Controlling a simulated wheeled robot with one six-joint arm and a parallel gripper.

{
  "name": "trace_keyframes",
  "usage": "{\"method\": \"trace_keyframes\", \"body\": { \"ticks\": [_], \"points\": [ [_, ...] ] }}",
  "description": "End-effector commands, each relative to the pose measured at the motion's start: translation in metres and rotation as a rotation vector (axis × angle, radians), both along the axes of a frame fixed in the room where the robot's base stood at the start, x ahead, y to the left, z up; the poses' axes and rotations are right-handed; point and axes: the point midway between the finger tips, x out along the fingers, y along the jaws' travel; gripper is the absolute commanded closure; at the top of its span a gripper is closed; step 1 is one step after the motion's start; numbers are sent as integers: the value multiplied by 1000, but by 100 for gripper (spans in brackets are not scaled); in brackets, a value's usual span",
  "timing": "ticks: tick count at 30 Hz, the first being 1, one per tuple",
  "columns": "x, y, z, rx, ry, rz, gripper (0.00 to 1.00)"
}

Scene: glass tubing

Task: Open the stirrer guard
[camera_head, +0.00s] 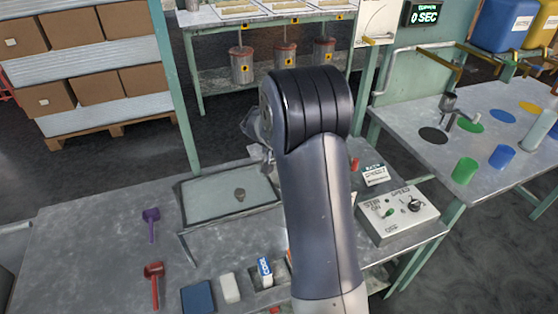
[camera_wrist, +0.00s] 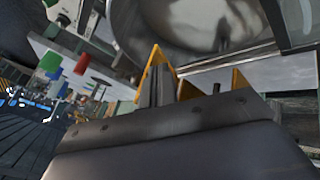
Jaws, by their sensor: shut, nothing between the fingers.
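I cannot pick out the stirrer guard for certain. In the wrist view a large round shiny metal vessel (camera_wrist: 190,22) fills the top, with a grey frame bar (camera_wrist: 288,22) at its right. My gripper (camera_wrist: 172,85) is below the vessel, its fingers together with nothing held. I cannot tell whether it touches anything. A control box (camera_head: 400,213) marked STIR and SPEED, with a green switch and black knob, sits right of the arm.
A shallow framed tray (camera_head: 205,212) holding a small dark object (camera_head: 240,194) lies left of the arm. A side table (camera_head: 420,95) with green and blue cups stands right.

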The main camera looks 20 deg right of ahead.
Motion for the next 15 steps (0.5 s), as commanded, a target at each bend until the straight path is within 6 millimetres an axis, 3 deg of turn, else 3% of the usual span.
{"method": "trace_keyframes", "body": {
  "ticks": [10, 15],
  "points": [
    [-16, -23, -2, 0, -2, 257, 100],
    [-18, -29, -1, 0, -2, 270, 100]
  ]
}}
